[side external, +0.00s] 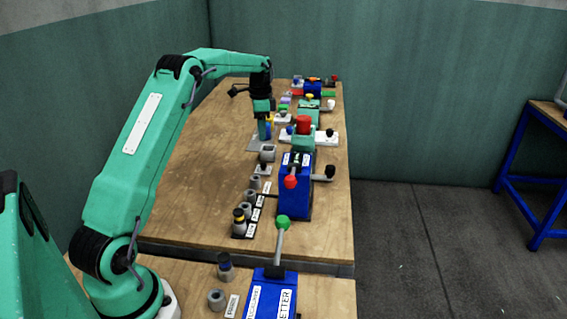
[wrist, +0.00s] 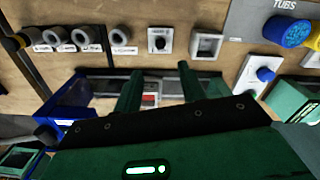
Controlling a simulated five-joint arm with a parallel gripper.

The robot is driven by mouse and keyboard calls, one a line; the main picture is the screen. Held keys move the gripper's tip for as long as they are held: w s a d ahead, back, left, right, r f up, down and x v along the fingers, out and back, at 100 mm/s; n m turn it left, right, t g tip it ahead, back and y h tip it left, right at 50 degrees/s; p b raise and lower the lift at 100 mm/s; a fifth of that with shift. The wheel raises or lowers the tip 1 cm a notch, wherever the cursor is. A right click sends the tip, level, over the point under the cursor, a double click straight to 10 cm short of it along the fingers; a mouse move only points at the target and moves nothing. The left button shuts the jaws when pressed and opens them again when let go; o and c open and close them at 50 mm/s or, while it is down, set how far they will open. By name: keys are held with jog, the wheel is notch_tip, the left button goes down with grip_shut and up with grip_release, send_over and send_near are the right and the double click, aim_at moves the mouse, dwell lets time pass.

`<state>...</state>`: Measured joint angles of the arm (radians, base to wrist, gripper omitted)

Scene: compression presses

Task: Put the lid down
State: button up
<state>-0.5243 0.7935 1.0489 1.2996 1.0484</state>
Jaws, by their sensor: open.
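My gripper (side external: 264,128) is over the far part of the bench; in the wrist view its two green fingers (wrist: 158,72) stand apart with nothing held between them. A blue round piece (wrist: 286,28), which may be a lid, shows at the top right of the wrist view on the grey mat marked TUBS (wrist: 245,22). A yellow piece (wrist: 315,40) is beside it at the picture's edge. In the side view, small blue and yellow pieces (side external: 268,126) show just beside my gripper, partly hidden. I cannot tell which piece is the lid.
Blue presses (side external: 295,190) with levers stand along the bench's right side. A red cylinder (side external: 303,123) stands on a green press. Several grey rings (wrist: 85,37), a white holder (wrist: 160,40) and a square grey block (wrist: 207,45) line the wooden bench (side external: 200,180), whose left part is clear.

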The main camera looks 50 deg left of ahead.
jog(key=shift+r, duration=0.1)
dwell(0.4)
jog(key=s+d+r+n+t, duration=0.1)
jog(key=s+d+r, duration=0.4)
jog(key=d+r, duration=0.3)
jog(key=s+d+r+n+t, duration=0.2)
jog(key=s+d+r, duration=0.35)
jog(key=d, duration=0.45)
jog(key=s+d+f+n+t, duration=0.1)
jog(key=s+d, duration=0.5)
jog(key=s, duration=0.3)
jog(key=s+d+f+n+t, duration=0.1)
jog(key=s+d+f+n, duration=0.1)
jog(key=s+d, duration=0.4)
jog(key=shift+s+t, duration=0.3)
jog(key=shift+s, duration=1.65)
